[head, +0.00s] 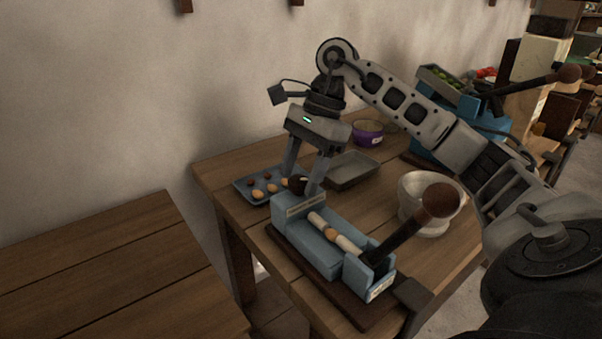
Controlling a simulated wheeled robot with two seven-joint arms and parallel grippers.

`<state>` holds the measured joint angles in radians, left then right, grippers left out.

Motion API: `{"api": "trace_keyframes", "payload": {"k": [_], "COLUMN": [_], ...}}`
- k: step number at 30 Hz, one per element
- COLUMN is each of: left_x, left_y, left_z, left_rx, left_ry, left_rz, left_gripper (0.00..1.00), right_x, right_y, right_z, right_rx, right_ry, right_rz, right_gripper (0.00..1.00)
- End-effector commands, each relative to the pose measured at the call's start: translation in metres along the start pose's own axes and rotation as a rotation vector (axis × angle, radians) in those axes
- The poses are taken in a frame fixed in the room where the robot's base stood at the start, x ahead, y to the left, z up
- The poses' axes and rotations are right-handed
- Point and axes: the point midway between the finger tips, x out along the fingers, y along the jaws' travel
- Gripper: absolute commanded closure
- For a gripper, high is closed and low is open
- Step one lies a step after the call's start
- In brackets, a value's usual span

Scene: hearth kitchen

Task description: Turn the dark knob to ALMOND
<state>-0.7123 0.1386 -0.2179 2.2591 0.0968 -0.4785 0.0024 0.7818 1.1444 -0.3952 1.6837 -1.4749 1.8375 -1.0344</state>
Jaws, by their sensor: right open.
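The dark knob (299,185) sits at the far end of a blue press-like device (318,238) on the table. My right gripper (302,183) points down over that end, with its fingers apart on either side of the knob. Whether the fingers touch the knob cannot be told. A pale label strip (306,205) is on the device near the knob, but its lettering is too small to read, so the knob's setting cannot be told. My left gripper is not in view.
A lever with a brown ball handle (438,200) rises from the device's near end. Beside it stand a pale bowl (417,224), a grey tray (352,171), a blue tray with nuts (250,193) and a purple pot (367,133). The left table (110,265) is bare.

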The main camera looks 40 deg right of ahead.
Motion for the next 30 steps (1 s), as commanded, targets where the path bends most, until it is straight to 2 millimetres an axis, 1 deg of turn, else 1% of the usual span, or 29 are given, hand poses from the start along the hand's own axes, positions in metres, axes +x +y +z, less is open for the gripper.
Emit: {"api": "trace_keyframes", "payload": {"k": [8,9,11,12,13,14,23,30], "left_x": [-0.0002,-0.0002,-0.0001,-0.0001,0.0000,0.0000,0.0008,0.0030], "left_y": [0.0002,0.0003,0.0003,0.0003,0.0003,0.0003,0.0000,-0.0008], "left_z": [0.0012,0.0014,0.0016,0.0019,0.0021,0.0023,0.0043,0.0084], "left_rx": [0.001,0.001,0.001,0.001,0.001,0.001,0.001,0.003], "left_ry": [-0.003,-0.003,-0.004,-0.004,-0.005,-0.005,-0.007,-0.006], "left_rz": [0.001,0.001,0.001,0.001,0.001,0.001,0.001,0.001], "left_gripper": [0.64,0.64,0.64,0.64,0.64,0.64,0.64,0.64], "right_x": [0.0024,0.0023,0.0023,0.0022,0.0022,0.0022,0.0023,0.0027], "right_y": [0.0000,0.0000,0.0000,0.0000,0.0000,0.0000,0.0002,0.0011], "right_z": [0.0001,0.0001,0.0001,0.0001,0.0001,0.0001,-0.0003,-0.0007], "right_rx": [0.000,0.000,0.000,0.000,0.000,0.000,0.019,0.122], "right_ry": [0.000,0.000,0.000,0.000,-0.001,-0.001,0.000,0.000], "right_rz": [0.000,0.000,0.000,0.000,0.000,0.000,-0.008,-0.052], "right_gripper": [0.44,0.47,0.64,0.75,0.83,0.89,0.89,0.89]}}
